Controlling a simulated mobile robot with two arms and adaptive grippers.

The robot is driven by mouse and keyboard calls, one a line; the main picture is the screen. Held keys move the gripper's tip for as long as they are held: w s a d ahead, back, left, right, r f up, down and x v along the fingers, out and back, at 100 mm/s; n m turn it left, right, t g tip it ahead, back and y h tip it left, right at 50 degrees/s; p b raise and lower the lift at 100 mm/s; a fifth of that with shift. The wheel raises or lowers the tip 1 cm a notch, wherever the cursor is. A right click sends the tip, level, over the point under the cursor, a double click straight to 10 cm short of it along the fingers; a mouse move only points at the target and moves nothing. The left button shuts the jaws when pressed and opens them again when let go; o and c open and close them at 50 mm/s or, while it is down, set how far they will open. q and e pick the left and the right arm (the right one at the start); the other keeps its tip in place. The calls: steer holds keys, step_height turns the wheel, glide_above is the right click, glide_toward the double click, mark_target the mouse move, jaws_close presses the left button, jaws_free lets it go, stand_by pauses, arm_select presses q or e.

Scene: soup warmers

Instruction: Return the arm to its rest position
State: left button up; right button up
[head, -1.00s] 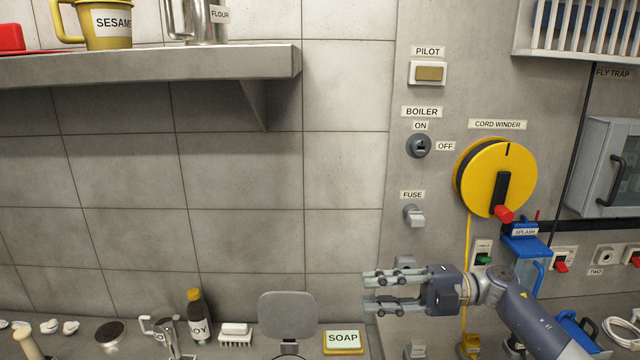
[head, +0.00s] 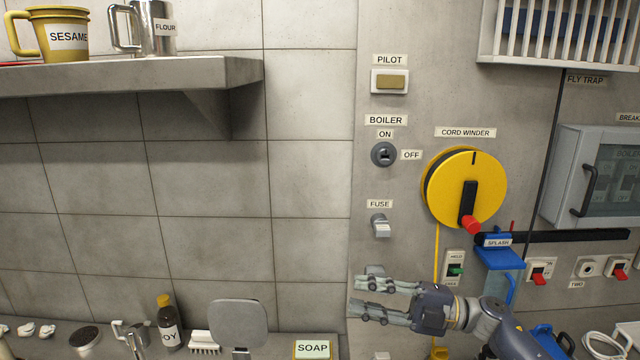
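My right gripper (head: 366,293) is in the lower right of the head view, its arm coming in from the lower right edge. Its two grey fingers point left and stand apart, with nothing between them. It is in front of the grey wall panel, below the fuse switch (head: 380,225) and to the lower left of the yellow cord winder (head: 464,188). I cannot tell its exact distance from the panel. My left gripper is not in view.
Counter items include the soap box (head: 313,349), a dark bottle (head: 169,325) and a brush (head: 204,342). A shelf (head: 130,75) holds the sesame cup (head: 62,36) and flour jug (head: 152,28). A blue splash holder (head: 499,255) and switches are near my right arm.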

steer(key=d+f+m+t+h, duration=0.3)
steer(key=f+m+t+h, duration=0.3)
steer(key=m, duration=0.5)
steer(key=d+f+m+t+h, duration=0.3)
steer(key=f+m+t+h, duration=0.1)
steer(key=m+t+h, duration=0.6)
steer(key=s+d+f+m+g+h, duration=0.2)
steer(key=s+d+f+m+g, duration=0.3)
steer(key=s+f, duration=0.35)
steer(key=s+f+m+g, duration=0.1)
steer(key=s+f+g, duration=0.2)
steer(key=s, duration=0.5)
steer(key=s+d+f+m+g+h, duration=0.1)
steer(key=s+f+g, duration=0.25)
steer(key=s, duration=0.55)
steer(key=s+f+m+g, duration=0.1)
steer(key=s+f+g, duration=0.25)
steer(key=s, duration=0.45)
step_height(320, 180, down, 27)
steer(key=s+g, duration=0.2)
steer(key=s+d+f+b, duration=0.1)
steer(key=s+d+f, duration=0.2)
steer(key=s+f, duration=1.3)
steer(key=shift+s+f+g, duration=0.2)
steer(key=shift+s+g, duration=0.1)
steer(key=shift+g, duration=0.1)
